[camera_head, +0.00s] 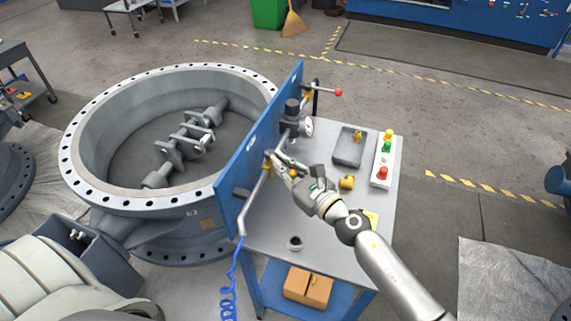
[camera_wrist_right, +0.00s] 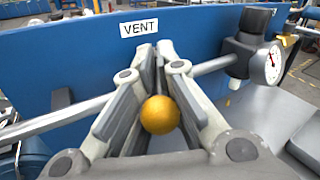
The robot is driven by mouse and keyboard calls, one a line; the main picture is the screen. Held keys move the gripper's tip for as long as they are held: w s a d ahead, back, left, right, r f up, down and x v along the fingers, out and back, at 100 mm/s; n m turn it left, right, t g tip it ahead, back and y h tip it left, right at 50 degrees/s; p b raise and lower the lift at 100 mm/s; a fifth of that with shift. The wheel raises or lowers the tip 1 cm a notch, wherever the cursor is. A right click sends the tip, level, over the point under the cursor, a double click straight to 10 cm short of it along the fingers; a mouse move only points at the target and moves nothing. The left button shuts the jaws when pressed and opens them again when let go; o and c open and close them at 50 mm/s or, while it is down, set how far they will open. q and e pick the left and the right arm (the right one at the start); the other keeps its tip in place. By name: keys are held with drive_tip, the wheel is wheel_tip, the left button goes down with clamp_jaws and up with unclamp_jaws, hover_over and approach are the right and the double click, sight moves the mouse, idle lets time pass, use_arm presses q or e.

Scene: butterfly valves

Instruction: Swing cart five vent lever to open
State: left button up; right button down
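The blue panel (camera_head: 262,140) stands upright on the cart (camera_head: 325,225), and a white VENT label (camera_wrist_right: 139,28) is on it in the wrist view. Below the label, the vent lever's yellow ball knob (camera_wrist_right: 160,115) points toward the wrist camera from the grey pipe (camera_wrist_right: 85,110). My right gripper (camera_wrist_right: 155,62) has its fingers drawn in on both sides of the lever, tips close together beyond the knob. In the head view my right gripper (camera_head: 270,158) is at the panel's face. The knob is hard to make out there. My left gripper is not in view.
A black regulator with a gauge (camera_head: 305,126) sits on the pipe beside the gripper. A red-knobbed lever (camera_head: 338,92) sticks out farther back. A grey tray (camera_head: 350,148), a button box (camera_head: 386,160) and a yellow fitting (camera_head: 347,182) lie on the cart top. A large flanged valve (camera_head: 75,165) stands left.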

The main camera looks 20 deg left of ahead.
drive_tip(key=shift+f, duration=0.25)
drive_tip(key=c, duration=1.5)
unclamp_jaws()
drive_tip(key=shift+d, duration=0.1)
drive_tip(key=shift+c, duration=0.2)
drive_tip(key=v, duration=1.2)
drive_tip(key=shift+r, duration=0.3)
